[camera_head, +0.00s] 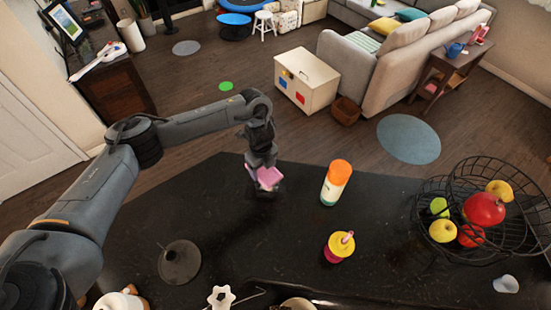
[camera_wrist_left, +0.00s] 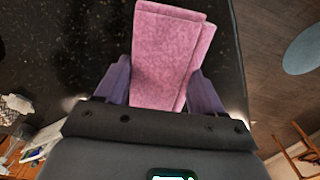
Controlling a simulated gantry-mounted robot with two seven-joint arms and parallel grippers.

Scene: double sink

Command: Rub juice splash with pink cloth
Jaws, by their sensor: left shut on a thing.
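My left gripper (camera_head: 264,186) is over the far edge of the dark countertop (camera_head: 310,235). It is shut on the folded pink cloth (camera_head: 266,174). In the left wrist view the cloth (camera_wrist_left: 170,55) sticks out between the two fingers of the left gripper (camera_wrist_left: 158,85), with the speckled black countertop (camera_wrist_left: 60,50) behind it. I cannot tell whether the cloth touches the counter. I cannot make out a juice splash in either view. My right gripper is not in view.
An orange-and-white bottle (camera_head: 336,183) stands right of the gripper, with a yellow-topped pink container (camera_head: 339,247) nearer. A wire fruit basket (camera_head: 465,222) stands at the right. A dark round object (camera_head: 179,262) is at the left.

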